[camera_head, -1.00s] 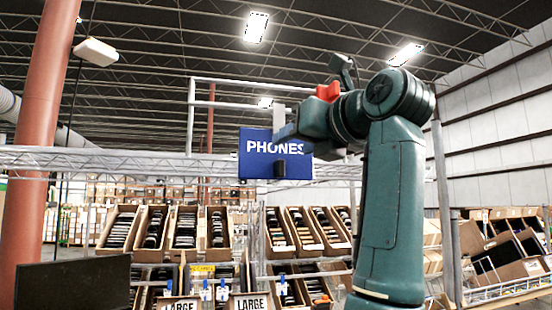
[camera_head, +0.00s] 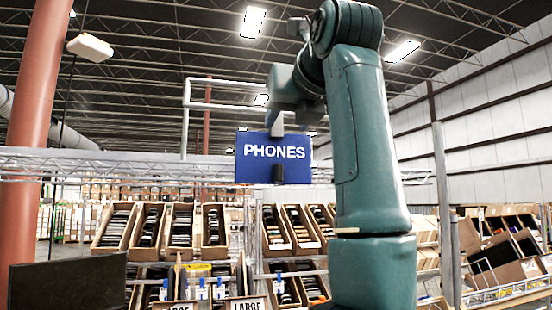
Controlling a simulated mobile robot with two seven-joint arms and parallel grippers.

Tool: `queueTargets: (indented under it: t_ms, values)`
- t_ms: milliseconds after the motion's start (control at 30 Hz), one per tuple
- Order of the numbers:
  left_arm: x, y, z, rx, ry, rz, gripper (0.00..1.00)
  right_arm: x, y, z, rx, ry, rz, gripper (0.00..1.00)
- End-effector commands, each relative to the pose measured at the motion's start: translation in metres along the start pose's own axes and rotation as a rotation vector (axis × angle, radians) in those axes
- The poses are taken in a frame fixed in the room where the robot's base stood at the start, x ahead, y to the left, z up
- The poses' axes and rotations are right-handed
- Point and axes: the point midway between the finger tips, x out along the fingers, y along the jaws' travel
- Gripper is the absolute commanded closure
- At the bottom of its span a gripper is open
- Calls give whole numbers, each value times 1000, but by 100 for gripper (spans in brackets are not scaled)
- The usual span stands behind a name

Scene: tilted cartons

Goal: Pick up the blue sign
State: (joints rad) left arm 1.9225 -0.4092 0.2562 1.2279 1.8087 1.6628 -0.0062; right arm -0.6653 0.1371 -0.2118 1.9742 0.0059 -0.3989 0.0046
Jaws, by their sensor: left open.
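The blue sign (camera_head: 254,165) with white lettering "PHONES" hangs upright in the middle of the camera_head view, above the shelf of cartons. My left gripper (camera_head: 277,124) is open, at the top edge of the sign, with a light grey finger just above the lettering. Whether it touches the sign I cannot tell. A small dark block (camera_head: 278,174) shows at the sign's lower middle; I cannot tell whether it belongs to the sign or the gripper. My right gripper is not in view.
Tilted cartons (camera_head: 117,227) packed with dark items fill the racks below the sign. A metal truss rail (camera_head: 90,164) runs across behind it. A red column (camera_head: 38,110) stands at the left, a dark panel (camera_head: 68,283) at lower left. More cartons (camera_head: 505,262) lean at the right.

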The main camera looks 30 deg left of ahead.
Motion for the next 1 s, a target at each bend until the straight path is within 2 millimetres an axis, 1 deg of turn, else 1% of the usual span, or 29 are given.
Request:
queueTargets:
  t_ms: [133,200,333,400,600,1000]
  values:
    - [17,2,1,-1,3,3,53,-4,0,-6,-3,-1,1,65]
    - [28,4,1,0,3,5,53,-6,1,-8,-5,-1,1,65]
    - [46,4,0,1,3,4,53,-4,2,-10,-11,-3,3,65]
    - [50,4,0,0,1,3,53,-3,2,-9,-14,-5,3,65]
    - [50,3,-1,0,0,1,54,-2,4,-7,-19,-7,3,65]
    - [50,3,-1,0,1,1,86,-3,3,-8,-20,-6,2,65]
